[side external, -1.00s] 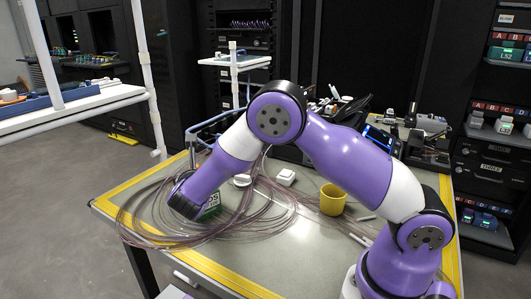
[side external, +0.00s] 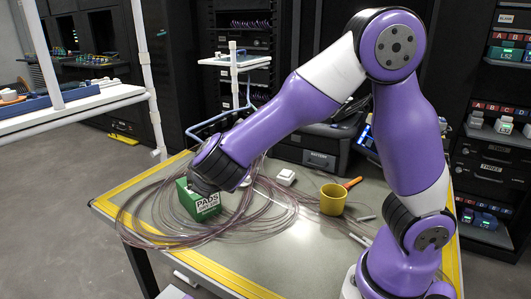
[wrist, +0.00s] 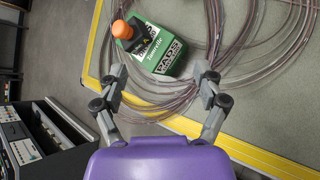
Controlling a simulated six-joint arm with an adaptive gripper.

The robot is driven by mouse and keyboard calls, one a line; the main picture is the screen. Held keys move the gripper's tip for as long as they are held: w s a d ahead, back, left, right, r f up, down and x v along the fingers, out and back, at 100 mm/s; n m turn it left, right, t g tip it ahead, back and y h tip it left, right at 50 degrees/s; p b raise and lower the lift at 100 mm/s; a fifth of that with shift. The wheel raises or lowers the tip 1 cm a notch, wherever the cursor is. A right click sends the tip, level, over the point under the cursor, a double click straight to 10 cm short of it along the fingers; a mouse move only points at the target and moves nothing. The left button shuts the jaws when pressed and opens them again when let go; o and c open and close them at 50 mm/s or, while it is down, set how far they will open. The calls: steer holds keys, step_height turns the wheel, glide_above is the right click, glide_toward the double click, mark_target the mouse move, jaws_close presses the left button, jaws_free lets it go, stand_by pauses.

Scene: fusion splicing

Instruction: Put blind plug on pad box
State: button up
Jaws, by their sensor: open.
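The green pad box (side external: 200,201), with a white PADS label, stands among clear tubing on the table. It also shows in the wrist view (wrist: 160,62). An orange-capped black piece (wrist: 123,31), apparently the blind plug, overlaps the box top at its upper-left side in the wrist view and looks to be lying on it; contact is not clear. My gripper (wrist: 160,75) is open, its two fingers apart on either side of the box's near part in the picture, with nothing between them touching. In the side view my gripper (side external: 205,178) is above the box and hides its top.
Coiled clear tubing (side external: 262,225) spreads around the box. A yellow cup (side external: 333,200) with an orange-handled tool beside it and a small white box (side external: 286,177) stand to the right. Dark equipment lines the back. The front table middle is clear.

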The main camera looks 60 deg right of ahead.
steer(key=s+r+m+y, duration=0.2)
steer(key=s+m+y, duration=0.1)
steer(key=s+m, duration=0.5)
steer(key=s+r+m+g+y, duration=0.1)
steer(key=s+r+m+y, duration=0.2)
steer(key=s+m, duration=0.4)
steer(key=a+m+y, duration=0.1)
steer(key=m, duration=0.3)
steer(key=shift+s+m+g, duration=0.3)
steer(key=shift+s, duration=0.05)
